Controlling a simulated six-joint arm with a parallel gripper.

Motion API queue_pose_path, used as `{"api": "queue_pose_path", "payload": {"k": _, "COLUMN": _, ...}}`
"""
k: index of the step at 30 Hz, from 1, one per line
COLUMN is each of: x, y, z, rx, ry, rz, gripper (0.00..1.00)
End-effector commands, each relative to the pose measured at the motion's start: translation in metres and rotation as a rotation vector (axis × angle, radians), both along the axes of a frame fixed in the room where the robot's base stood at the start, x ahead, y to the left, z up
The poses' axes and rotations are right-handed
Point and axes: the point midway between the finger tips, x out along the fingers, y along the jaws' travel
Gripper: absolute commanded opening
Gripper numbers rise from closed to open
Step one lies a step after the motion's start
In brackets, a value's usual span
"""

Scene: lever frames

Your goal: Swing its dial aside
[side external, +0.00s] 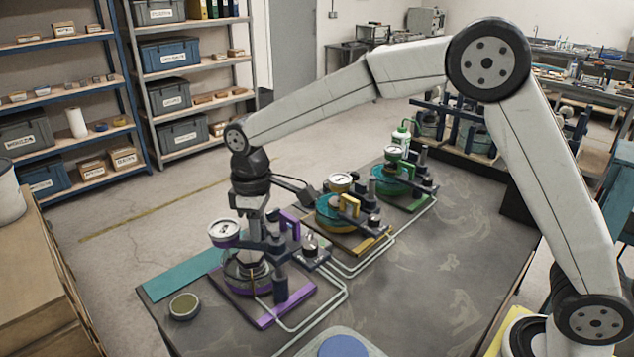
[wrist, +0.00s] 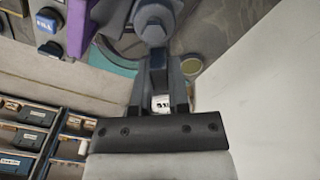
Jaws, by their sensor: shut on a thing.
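The purple-marked lever frame (side external: 262,296) stands at the near end of the bench in the side view. Its round white dial (side external: 224,230), with a purple rim, sits left of my gripper (side external: 250,250). My gripper points down over this frame. In the wrist view my gripper (wrist: 158,75) is shut on a dark part of the frame, below a grey bolt-like head (wrist: 154,18). I cannot tell exactly which part it holds, as the fingers cover it. A purple piece (wrist: 80,25) and a blue button (wrist: 47,20) show at upper left.
A yellow-marked frame (side external: 345,208) and a green-marked frame (side external: 405,182) stand farther along the dark bench (side external: 450,270), with white pipes (side external: 338,298) along their right sides. A small round dish (side external: 184,306) lies left of the purple frame. The bench's right part is clear.

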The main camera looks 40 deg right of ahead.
Motion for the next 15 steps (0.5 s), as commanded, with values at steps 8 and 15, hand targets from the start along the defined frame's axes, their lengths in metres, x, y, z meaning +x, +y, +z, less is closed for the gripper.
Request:
{"api": "queue_pose_path", "payload": {"k": 8, "x": -0.006, "y": 0.007, "z": 0.002, "rx": 0.001, "ry": -0.003, "rz": 0.263, "gripper": 0.00}}
{"api": "queue_pose_path", "payload": {"k": 15, "x": -0.012, "y": 0.011, "z": 0.002, "rx": 0.001, "ry": -0.003, "rz": 0.491, "gripper": 0.00}}
